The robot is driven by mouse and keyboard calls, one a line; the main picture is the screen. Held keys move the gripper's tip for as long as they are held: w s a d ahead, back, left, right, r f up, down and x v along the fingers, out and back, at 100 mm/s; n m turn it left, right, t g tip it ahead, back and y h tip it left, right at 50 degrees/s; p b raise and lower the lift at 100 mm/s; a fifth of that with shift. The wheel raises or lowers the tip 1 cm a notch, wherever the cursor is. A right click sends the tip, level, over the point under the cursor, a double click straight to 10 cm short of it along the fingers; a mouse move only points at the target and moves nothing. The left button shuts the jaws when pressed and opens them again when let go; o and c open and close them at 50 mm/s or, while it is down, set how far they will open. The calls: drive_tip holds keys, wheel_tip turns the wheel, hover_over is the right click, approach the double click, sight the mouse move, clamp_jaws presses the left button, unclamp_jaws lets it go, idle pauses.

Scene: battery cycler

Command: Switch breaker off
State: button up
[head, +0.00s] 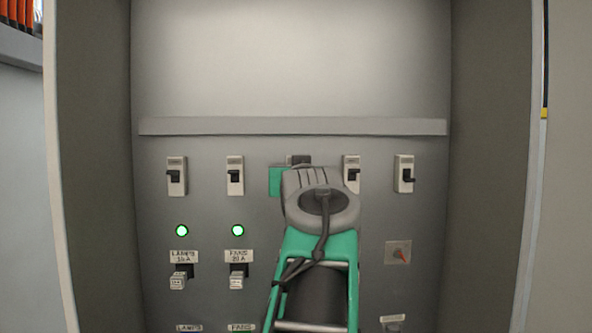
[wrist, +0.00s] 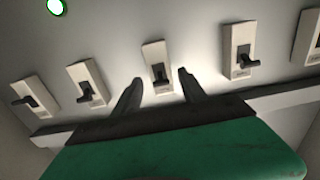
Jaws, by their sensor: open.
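The third of five white wall breakers stands in the middle of the wrist view, with a dark lever (wrist: 158,73) on its pale body (wrist: 153,52). My gripper (wrist: 160,78) is open, with one dark finger on each side of this breaker's lower part in that view. The lever shows between the fingertips; I cannot tell whether either finger touches it. In the head view my gripper's grey and green wrist (head: 320,205) covers this breaker almost fully, and its fingers are hidden.
Neighbouring breakers (head: 235,175) (head: 350,174) stand close on both sides in the same row. A grey ledge (head: 220,126) runs above them. Below are green lamps (head: 182,231), labelled plugs (head: 237,281) and a red-pointer dial (head: 398,253). Cabinet side walls (head: 95,170) bound the space.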

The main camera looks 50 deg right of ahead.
drive_tip(key=shift+a, duration=0.1)
drive_tip(key=shift+c, duration=0.2)
clamp_jaws()
drive_tip(key=f+t+h+b, duration=0.1)
drive_tip(key=t+h+b, duration=0.1)
drive_tip(key=b, duration=0.7)
drive_tip(key=f+t+h+b, duration=0.1)
drive_tip(key=h+b, duration=0.1)
drive_tip(key=b, duration=0.6)
drive_tip(key=shift+t+b, duration=0.4)
drive_tip(key=shift+o, duration=0.2)
unclamp_jaws()
